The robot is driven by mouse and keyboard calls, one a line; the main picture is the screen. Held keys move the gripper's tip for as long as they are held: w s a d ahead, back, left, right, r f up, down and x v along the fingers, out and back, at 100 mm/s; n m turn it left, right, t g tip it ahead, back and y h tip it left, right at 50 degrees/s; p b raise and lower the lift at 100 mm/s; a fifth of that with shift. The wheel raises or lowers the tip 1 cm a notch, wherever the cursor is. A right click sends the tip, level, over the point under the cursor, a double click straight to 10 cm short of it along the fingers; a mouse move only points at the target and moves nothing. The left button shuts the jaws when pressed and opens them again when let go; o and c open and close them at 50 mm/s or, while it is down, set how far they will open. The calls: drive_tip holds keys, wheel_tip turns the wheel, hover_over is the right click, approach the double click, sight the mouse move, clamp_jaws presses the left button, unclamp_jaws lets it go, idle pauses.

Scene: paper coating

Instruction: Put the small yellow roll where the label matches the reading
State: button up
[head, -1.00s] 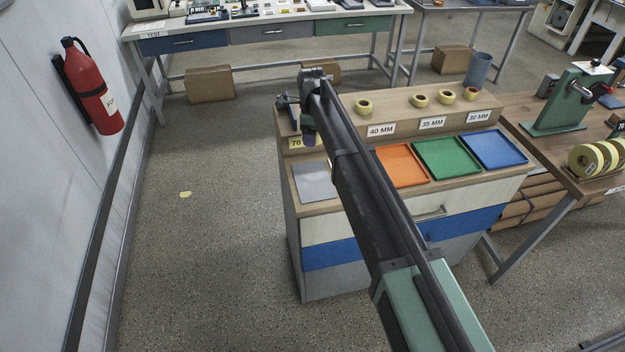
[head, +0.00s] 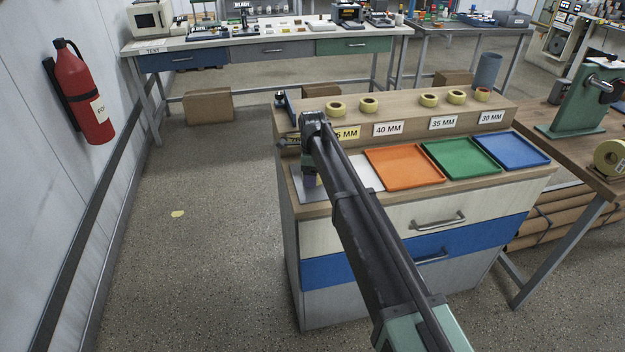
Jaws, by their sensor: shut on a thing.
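My gripper (head: 309,180) is at the left end of the cabinet top, low over or at a grey plate (head: 306,194). My arm covers most of it; a small purple part shows below the wrist. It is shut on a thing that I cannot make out. Small yellow rolls stand on the raised shelf: two at the left (head: 336,108) (head: 369,104) and three at the right (head: 428,100) (head: 456,97) (head: 483,94). Labels on the shelf front read 40 MM (head: 388,128), 35 MM (head: 443,122) and 30 MM (head: 491,116). No reading is legible.
Orange (head: 404,166), green (head: 461,159) and blue (head: 511,149) trays lie in front of the shelf, with a white surface (head: 365,172) left of them. A green stand (head: 580,105) is on the right table. A fire extinguisher (head: 78,95) hangs on the left wall.

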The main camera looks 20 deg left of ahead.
drive_tip(key=shift+f, duration=0.15)
drive_tip(key=o, duration=1)
wheel_tip(320, 180, up, 13)
drive_tip(key=p, duration=1.2)
drive_tip(key=s+d+n, duration=0.3)
drive_tip(key=s+d, duration=0.1)
drive_tip(key=d, duration=0.8)
drive_tip(key=s+d+n, duration=0.3)
drive_tip(key=s+d, duration=0.2)
drive_tip(key=d, duration=0.7)
drive_tip(key=s+d+n, duration=0.3)
drive_tip(key=s+d, duration=0.3)
drive_tip(key=d, duration=0.1)
drive_tip(key=s+d+n, duration=0.3)
drive_tip(key=s+d, duration=0.3)
drive_tip(key=d, duration=0.1)
drive_tip(key=s+d+n, duration=0.3)
drive_tip(key=s+d, duration=0.3)
drive_tip(key=d, duration=0.1)
drive_tip(key=shift+d+f+n, duration=0.1)
drive_tip(key=shift+f+n, duration=0.2)
drive_tip(key=shift+n, duration=0.1)
